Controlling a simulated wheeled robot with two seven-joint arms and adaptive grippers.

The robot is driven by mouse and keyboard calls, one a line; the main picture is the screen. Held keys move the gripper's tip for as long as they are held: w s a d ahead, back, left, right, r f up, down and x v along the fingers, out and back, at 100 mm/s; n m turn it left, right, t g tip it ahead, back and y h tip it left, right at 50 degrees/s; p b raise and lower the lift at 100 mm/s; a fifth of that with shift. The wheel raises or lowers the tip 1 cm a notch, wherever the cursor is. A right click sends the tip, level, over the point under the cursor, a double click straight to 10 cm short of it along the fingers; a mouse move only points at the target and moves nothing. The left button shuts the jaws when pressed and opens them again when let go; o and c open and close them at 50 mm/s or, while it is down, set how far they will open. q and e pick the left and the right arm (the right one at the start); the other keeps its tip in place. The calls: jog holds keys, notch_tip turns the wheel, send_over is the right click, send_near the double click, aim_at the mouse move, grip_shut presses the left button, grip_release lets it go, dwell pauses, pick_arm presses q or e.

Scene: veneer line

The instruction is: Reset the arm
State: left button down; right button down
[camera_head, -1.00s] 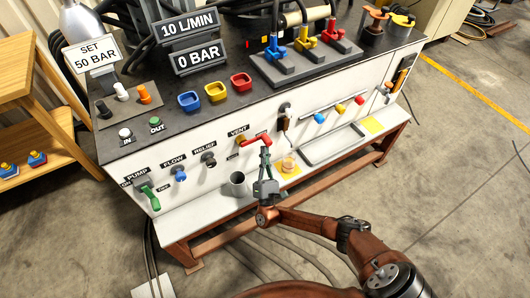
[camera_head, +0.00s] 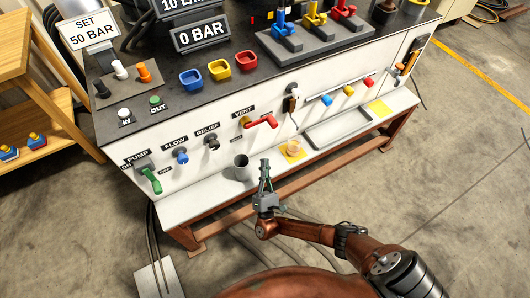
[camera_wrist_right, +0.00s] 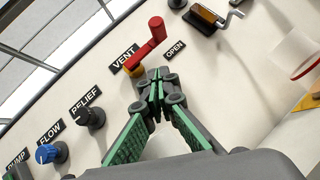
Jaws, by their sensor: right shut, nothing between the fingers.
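My right gripper (camera_head: 264,164) is in front of the white panel, below the vent valve. Its green-padded fingers are shut with nothing between them, and the tips also show together in the wrist view (camera_wrist_right: 160,78). The red vent handle (camera_head: 262,122) is apart from the fingertips, above them in the head view. It shows just beyond them in the wrist view (camera_wrist_right: 148,46), reaching toward the OPEN label (camera_wrist_right: 175,48). My right arm comes in from the lower right. My left gripper is not in view.
A grey cup (camera_head: 241,170) and a small clear container (camera_head: 294,149) stand on the lower shelf (camera_head: 205,205) near the gripper. The green pump lever (camera_head: 151,180) is at the left of the panel. The floor right of the bench (camera_head: 460,190) is mostly clear.

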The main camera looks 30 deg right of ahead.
jog(key=shift+s+a+f, duration=0.2)
jog(key=shift+s+f, duration=0.1)
jog(key=shift+s, duration=0.1)
dwell(0.3)
